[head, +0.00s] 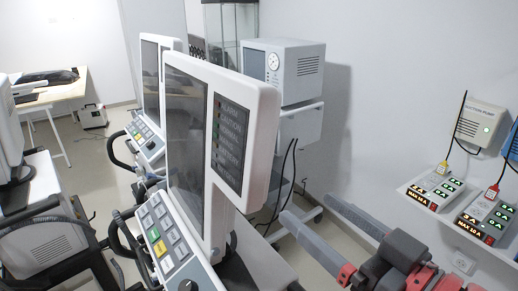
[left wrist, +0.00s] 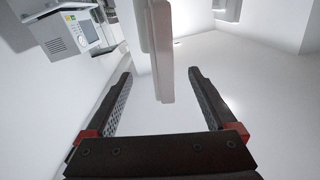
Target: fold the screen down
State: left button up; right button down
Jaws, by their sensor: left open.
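The nearest ventilator's screen (head: 190,140) stands upright and slightly tilted, a dark panel in a thick white frame with an alarm label strip on its right side. Below it is a sloped key panel (head: 163,232). My left gripper (head: 307,207) is open and empty, just right of the screen's lower right corner in the head view. In the left wrist view, a pale slab, apparently the screen's edge (left wrist: 162,55), shows between the fingertips of my left gripper (left wrist: 160,73). I cannot tell how far it reaches between them; no contact shows. My right gripper is not in view.
A second ventilator with an upright screen (head: 151,80) stands behind. A white boxed device (head: 285,70) is by the wall and also shows in the left wrist view (left wrist: 65,35). A table (head: 50,92) stands far left.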

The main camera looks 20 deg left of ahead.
aim_at(246, 159)
pick_arm(q)
jog(key=p+x, duration=0.5)
jog(key=x, duration=1.1)
jog(key=shift+s+r, duration=0.1)
jog(key=shift+r, duration=0.1)
jog(key=shift+w+a+f, duration=0.1)
jog(key=shift+w+a, duration=0.3)
jog(key=shift+a, duration=0.1)
grip_shut()
